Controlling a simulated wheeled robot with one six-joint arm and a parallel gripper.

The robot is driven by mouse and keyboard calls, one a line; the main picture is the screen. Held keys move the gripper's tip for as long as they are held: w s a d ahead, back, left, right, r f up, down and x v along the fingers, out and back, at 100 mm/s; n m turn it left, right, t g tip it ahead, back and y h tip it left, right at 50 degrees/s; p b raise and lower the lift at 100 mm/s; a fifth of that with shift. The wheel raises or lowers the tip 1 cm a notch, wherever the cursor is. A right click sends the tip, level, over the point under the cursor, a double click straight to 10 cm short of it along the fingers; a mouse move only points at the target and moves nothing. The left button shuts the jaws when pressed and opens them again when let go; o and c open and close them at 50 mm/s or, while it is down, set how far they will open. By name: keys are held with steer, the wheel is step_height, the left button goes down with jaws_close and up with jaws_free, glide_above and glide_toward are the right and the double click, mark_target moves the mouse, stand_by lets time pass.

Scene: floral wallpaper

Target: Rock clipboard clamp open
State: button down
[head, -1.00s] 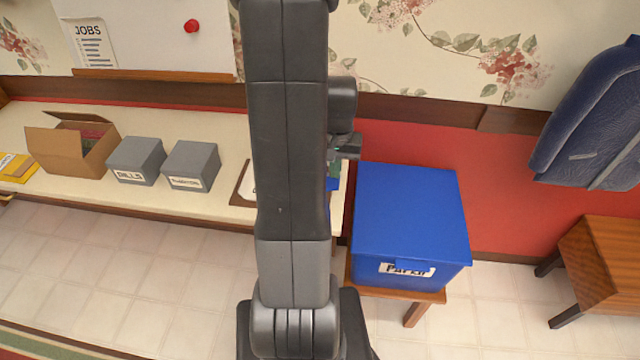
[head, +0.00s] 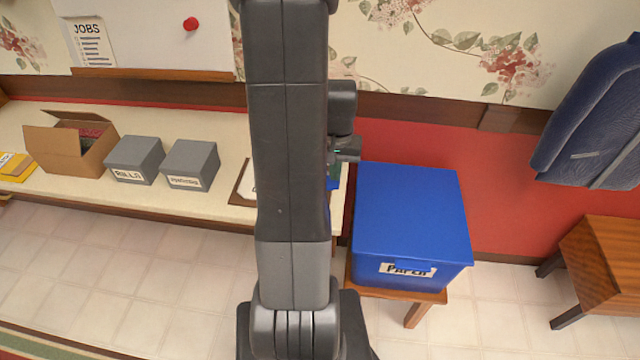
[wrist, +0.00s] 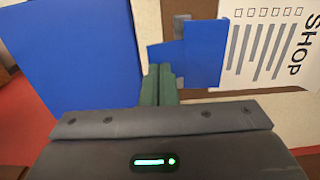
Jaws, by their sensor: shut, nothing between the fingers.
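The clipboard lies on the cream counter, mostly hidden behind my arm in the head view; its brown left edge (head: 239,188) shows there. In the wrist view its brown board (wrist: 174,12) carries a white sheet (wrist: 262,50) reading SHOP. The blue clamp (wrist: 198,58) is at the board's end, and a bit of it shows beside my arm in the head view (head: 334,184). My gripper (wrist: 160,72) has its green fingers shut together and empty. The fingertips overlap the clamp's near-left part in the wrist view; I cannot tell whether they touch it.
A blue lidded PAPER box (head: 410,215) stands on a small wooden stand right of the counter, close to my gripper. Two grey boxes (head: 135,160) (head: 191,164) and an open cardboard box (head: 75,150) stand along the counter (head: 222,205) to the left.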

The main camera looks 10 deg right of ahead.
steer(key=shift+f+b, duration=0.55)
steer(key=shift+f, duration=0.2)
stand_by(0.3)
steer(key=shift+r+p, duration=2.75)
steer(key=shift+r, duration=0.8)
steer(key=shift+f, duration=0.1)
step_height(320, 180, down, 7)
steer(key=b, duration=0.5)
steer(key=shift+b, duration=0.35)
steer(key=shift+r, duration=0.2)
